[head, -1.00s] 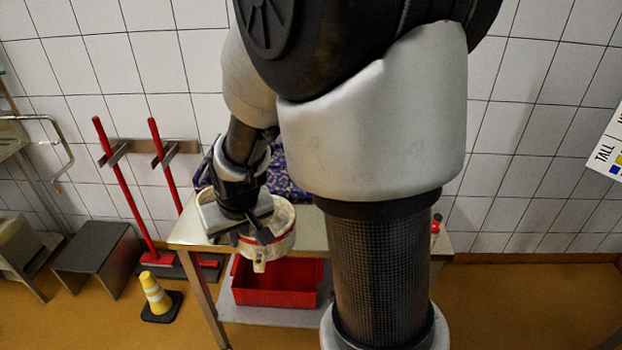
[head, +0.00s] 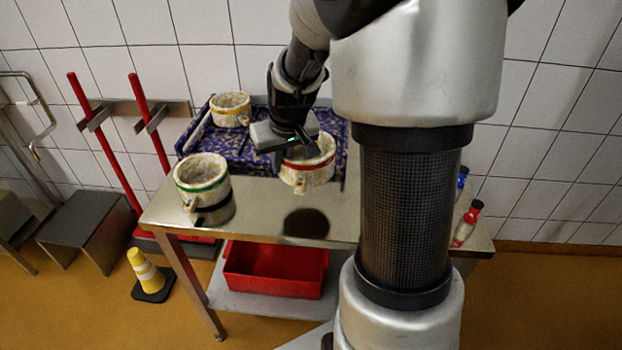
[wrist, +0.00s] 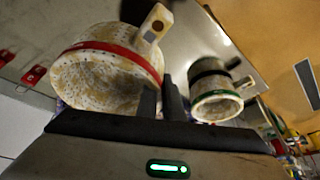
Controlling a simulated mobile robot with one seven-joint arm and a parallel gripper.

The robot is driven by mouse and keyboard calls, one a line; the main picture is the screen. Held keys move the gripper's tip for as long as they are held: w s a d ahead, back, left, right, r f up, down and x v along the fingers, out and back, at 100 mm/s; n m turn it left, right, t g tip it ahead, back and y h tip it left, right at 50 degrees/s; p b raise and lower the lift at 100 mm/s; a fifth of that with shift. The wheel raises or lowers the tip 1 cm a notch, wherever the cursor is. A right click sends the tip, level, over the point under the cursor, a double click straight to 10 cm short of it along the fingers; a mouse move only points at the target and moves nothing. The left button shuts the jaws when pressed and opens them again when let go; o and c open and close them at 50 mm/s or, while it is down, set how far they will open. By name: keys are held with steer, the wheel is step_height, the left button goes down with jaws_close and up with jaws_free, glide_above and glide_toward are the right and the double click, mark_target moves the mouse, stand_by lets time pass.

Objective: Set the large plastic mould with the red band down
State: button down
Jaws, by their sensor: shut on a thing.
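The large whitish, stained mould with the red band (head: 311,176) is in my gripper (head: 303,143), near the front edge of the patterned tray. My gripper is shut on its rim wall. A dark round shadow lies on the steel table (head: 345,225) in front of it, and the mould looks raised above the table. In the wrist view the mould (wrist: 85,82) is tilted in the picture at left, its handle at the top, with my gripper's fingers (wrist: 170,98) at its wall.
A green-banded mould (head: 205,190) stands at the table's left front. A yellow-banded mould (head: 230,110) sits on the blue-gold patterned tray (head: 228,150). The table's front middle is clear. A red crate (head: 275,275) is below.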

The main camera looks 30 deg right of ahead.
mark_target(305, 164)
step_height(305, 164, down, 10)
steer(key=shift+r+b, duration=0.25)
steer(key=shift+b, duration=0.35)
steer(key=c, duration=2.3)
jaws_free()
steer(key=shift+f, duration=0.2)
steer(key=o, duration=0.4)
steer(key=shift+r, duration=0.2)
steer(key=shift+r, duration=0.25)
steer(key=p+v, duration=0.2)
steer(key=v, duration=0.9)
steer(key=shift+s+r, duration=0.15)
steer(key=shift+r, duration=0.15)
